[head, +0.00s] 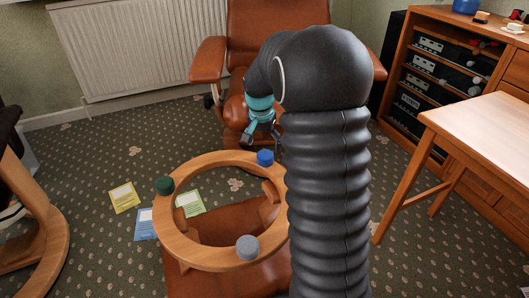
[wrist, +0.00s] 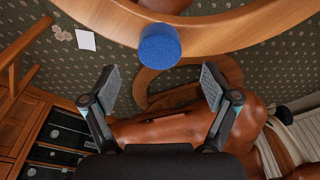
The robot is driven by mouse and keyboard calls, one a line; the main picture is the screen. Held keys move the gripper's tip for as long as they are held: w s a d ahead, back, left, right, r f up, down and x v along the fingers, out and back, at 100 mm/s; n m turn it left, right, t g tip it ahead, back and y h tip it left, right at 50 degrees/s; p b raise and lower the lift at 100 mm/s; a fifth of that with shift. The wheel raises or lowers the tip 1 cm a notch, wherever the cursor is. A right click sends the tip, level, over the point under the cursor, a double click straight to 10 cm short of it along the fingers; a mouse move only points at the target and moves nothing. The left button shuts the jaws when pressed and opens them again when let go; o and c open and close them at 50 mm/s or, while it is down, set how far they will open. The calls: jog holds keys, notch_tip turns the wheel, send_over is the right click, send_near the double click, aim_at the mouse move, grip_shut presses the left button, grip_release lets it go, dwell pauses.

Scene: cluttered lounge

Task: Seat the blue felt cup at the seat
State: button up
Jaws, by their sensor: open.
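The blue felt cup (head: 265,157) is a short cylinder on the far right part of a wooden ring (head: 198,256). It also shows in the wrist view (wrist: 159,46), at the ring's edge. My gripper (head: 262,137) is just above and behind it in the head view. In the wrist view my gripper (wrist: 162,88) is open, its two pads wide apart, with nothing between them. The cup is beyond the fingertips and apart from them. Whether the cup is fixed on the ring, and which spot is the seat, I cannot tell.
A green cup (head: 164,185) and a grey cup (head: 247,246) sit on the same ring, above brown leather (head: 222,222). A leather armchair (head: 280,30) stands behind my gripper. A wooden table (head: 490,130) is at right. Several coloured papers lie on the carpet at left.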

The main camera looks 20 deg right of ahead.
aim_at(263, 157)
notch_tip(263, 157, up, 6)
jog(key=shift+s+a+r, duration=0.2)
jog(key=shift+s+a, duration=0.1)
jog(key=shift+s, duration=0.05)
dwell(0.4)
jog(key=s+a+f+n, duration=0.1)
jog(key=s+a+n, duration=0.2)
jog(key=s+n, duration=0.35)
jog(key=s+a+r+t+p, duration=0.1)
jog(key=s+a+r+p, duration=0.1)
jog(key=s+r, duration=0.3)
jog(key=s+a+r+n+t+p, duration=0.1)
jog(key=s+a+r+t+p, duration=0.1)
jog(key=s, duration=0.8)
jog(key=s+a+r+n+t+y+p, duration=0.1)
jog(key=s+a+r+p, duration=0.3)
jog(key=s+r, duration=0.4)
jog(key=shift+s+r+p, duration=0.2)
jog(key=shift+r+p, duration=0.05)
jog(key=shift+p, duration=0.3)
